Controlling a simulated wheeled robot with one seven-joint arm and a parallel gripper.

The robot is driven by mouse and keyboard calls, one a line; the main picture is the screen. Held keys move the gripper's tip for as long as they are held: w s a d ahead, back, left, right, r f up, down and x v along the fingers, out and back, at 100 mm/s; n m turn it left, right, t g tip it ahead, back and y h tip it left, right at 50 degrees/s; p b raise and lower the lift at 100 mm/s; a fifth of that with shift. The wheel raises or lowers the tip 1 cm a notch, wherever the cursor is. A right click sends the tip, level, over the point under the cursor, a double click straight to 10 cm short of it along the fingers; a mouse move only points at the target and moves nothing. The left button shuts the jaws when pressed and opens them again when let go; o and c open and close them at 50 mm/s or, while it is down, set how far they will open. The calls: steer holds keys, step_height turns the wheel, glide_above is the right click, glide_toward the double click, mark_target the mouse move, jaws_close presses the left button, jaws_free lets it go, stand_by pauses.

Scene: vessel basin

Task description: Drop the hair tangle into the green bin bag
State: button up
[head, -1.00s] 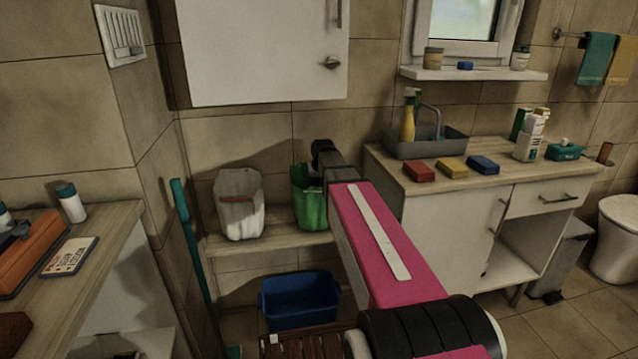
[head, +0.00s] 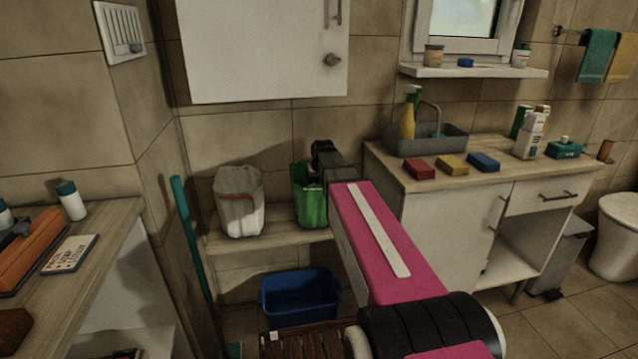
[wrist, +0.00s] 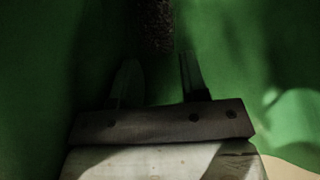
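The green bin bag (head: 311,205) stands open on the low shelf, beside a white bag. My gripper is hidden in the head view, behind the end of my arm at the bag's mouth. In the wrist view my gripper (wrist: 158,66) is inside the green bag, with green walls (wrist: 235,60) all around. Its two fingers stand apart with an empty gap between them. The dark brown hair tangle (wrist: 155,25) shows just beyond the fingertips, apart from them as far as the dim view shows. Whether it rests on the bag's bottom is unclear.
The white bag (head: 239,205) stands left of the green one on the shelf (head: 270,243). A blue tub (head: 300,298) is below. A white wall cabinet (head: 262,50) hangs above. The counter (head: 390,175) is close on the right.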

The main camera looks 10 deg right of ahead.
steer(key=shift+r, duration=0.5)
steer(key=v, duration=1.2)
steer(key=shift+r, duration=0.2)
